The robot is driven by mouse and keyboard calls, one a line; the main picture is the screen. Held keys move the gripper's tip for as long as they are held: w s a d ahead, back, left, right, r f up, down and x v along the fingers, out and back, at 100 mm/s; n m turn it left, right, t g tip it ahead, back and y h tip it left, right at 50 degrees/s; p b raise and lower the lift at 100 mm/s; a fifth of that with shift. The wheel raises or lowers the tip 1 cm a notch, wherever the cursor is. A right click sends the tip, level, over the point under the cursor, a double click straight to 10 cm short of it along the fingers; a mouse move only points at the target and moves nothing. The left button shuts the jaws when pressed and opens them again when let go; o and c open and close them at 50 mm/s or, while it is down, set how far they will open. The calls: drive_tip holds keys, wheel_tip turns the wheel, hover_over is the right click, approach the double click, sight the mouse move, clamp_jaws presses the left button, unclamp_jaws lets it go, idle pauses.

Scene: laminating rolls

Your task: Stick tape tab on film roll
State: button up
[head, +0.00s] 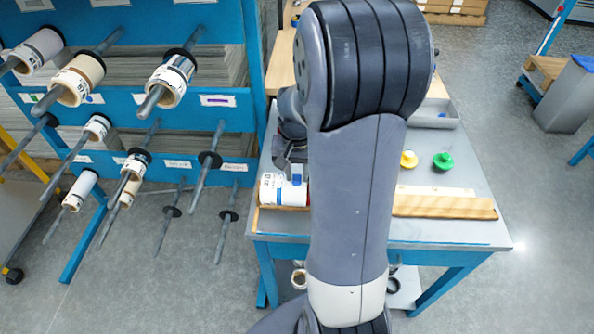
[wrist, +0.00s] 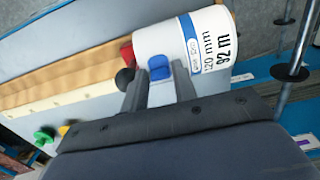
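The film roll (head: 283,189) is a white cylinder lying on the left front of the grey work table. In the wrist view the roll (wrist: 205,45) shows its printed label with "92 m". My gripper (wrist: 160,74) is at the side of the roll, its two dark fingers on either side of a small blue tape tab (wrist: 159,68). In the head view my gripper (head: 291,168) is just above the roll, partly hidden by my arm.
A wooden strip (head: 445,204) lies along the table (head: 470,235) front. Yellow (head: 408,160) and green (head: 442,161) knobbed pieces stand behind it. A red piece (wrist: 127,51) and a black knob (wrist: 125,79) are close to my gripper. A blue rack (head: 190,117) with rolls on rods stands left.

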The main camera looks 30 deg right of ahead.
drive_tip(key=o, duration=0.3)
wheel_tip(320, 180, up, 11)
idle(0.5)
drive_tip(key=shift+f, duration=0.2)
wheel_tip(320, 180, down, 10)
drive_tip(key=shift+f, duration=0.2)
drive_tip(key=shift+r+p, duration=0.35)
idle(0.3)
